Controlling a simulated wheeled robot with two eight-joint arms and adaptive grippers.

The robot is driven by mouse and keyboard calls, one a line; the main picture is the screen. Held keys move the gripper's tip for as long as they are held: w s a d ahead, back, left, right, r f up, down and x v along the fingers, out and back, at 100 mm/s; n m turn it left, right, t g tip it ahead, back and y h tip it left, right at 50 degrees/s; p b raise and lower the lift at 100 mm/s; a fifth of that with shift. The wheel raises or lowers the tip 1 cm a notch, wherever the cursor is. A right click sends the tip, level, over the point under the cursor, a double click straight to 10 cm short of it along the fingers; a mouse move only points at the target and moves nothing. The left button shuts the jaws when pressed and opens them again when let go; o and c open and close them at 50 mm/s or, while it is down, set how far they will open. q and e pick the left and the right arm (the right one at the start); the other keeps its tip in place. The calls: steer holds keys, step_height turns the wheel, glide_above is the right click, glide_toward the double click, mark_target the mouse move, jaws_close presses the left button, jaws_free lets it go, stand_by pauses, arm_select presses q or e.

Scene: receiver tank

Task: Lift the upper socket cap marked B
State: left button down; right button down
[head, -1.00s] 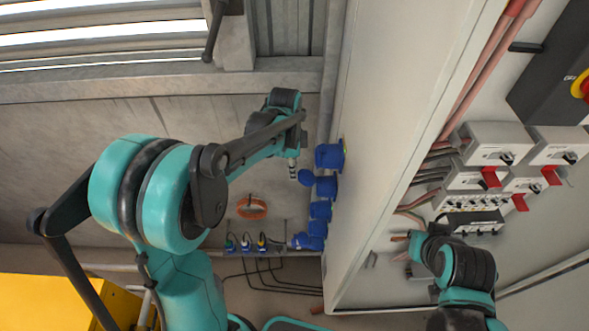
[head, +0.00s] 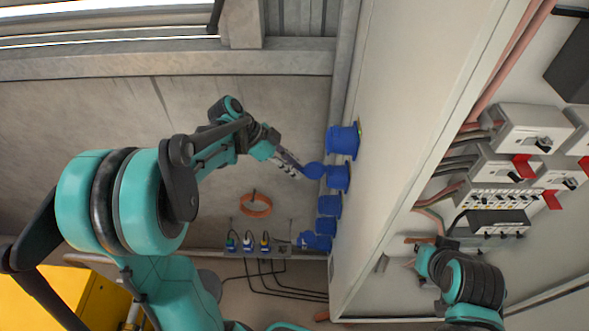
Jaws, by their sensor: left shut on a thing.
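A column of blue sockets is fixed to the side of the pale cabinet. The top socket (head: 343,140) is the largest. The second socket (head: 338,177) has a round blue cap (head: 314,170) standing out to its left. No letter B can be read on any cap. My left gripper (head: 302,170) comes in from the left, with its fingertips at this cap and shut on it. The fingers partly hide the cap's edge. My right gripper (head: 422,248) is low on the right, in front of the cabinet's open interior. Its fingers are too unclear to tell their state.
Further blue sockets (head: 329,205) sit just below. Several plugs with black cables (head: 247,242) and an orange cable coil (head: 256,204) are at the lower wall. The cabinet's side (head: 400,110) borders the sockets on the right; breakers (head: 517,130) are inside.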

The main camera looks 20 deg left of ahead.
arm_select(q)
steer(key=shift+f, duration=0.1)
stand_by(0.3)
steer(key=c, duration=1.4)
jaws_free()
steer(key=shift+a, duration=0.1)
steer(key=v, duration=1.2)
steer(key=shift+f, duration=0.15)
